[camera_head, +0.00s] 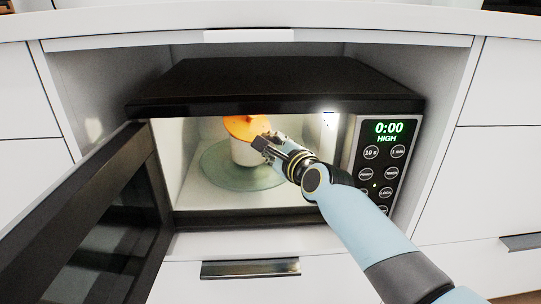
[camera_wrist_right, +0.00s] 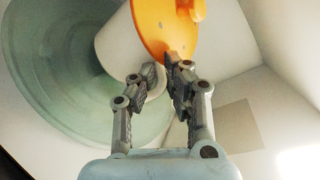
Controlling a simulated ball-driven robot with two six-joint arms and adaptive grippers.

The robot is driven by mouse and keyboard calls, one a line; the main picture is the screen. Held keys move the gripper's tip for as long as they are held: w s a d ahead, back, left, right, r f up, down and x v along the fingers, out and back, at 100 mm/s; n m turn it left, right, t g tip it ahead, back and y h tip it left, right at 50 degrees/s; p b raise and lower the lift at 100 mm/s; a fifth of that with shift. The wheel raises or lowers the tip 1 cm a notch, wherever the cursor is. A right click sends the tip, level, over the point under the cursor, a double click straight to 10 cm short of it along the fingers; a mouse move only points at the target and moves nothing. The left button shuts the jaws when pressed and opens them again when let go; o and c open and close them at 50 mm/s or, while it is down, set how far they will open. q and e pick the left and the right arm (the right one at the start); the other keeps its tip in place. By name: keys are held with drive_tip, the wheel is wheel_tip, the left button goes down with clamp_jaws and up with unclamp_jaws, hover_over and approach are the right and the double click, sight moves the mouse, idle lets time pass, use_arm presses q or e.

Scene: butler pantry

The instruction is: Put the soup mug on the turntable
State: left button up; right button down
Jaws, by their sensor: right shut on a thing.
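The soup mug (camera_head: 243,154) is white with an orange lid (camera_head: 241,127), and it is inside the open microwave, over the glass turntable (camera_head: 212,178). In the right wrist view the mug (camera_wrist_right: 118,45) and lid (camera_wrist_right: 163,25) are in front of the turntable's greenish disc (camera_wrist_right: 38,70). My right gripper (camera_head: 266,146) reaches in from the right and is shut on the mug's near side, close to the lid; its fingers (camera_wrist_right: 166,76) hide the exact contact. I cannot tell whether the mug's base touches the glass. My left gripper is not in view.
The microwave door (camera_head: 85,225) stands open at the left. The black microwave top (camera_head: 270,85) is close above my wrist, and the control panel (camera_head: 380,165) reading 0:00 HIGH is at the right. White cabinet fronts (camera_head: 490,170) surround the niche.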

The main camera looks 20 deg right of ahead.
drive_tip(key=shift+f, duration=0.4)
drive_tip(key=shift+r, duration=0.15)
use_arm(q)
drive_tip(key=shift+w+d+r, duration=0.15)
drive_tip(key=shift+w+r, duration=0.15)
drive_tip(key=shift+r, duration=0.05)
use_arm(e)
drive_tip(key=c, duration=1.4)
unclamp_jaws()
drive_tip(key=shift+s, duration=0.25)
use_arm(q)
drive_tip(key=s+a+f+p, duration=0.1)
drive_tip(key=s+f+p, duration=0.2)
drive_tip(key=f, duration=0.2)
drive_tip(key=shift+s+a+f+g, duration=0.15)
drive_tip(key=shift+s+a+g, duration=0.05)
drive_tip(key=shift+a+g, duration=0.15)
use_arm(e)
drive_tip(key=s, duration=0.3)
drive_tip(key=s+d+r, duration=0.1)
drive_tip(key=s, duration=0.7)
drive_tip(key=shift+s+d+r, duration=0.15)
drive_tip(key=shift+s+r, duration=0.05)
drive_tip(key=shift+r, duration=0.05)
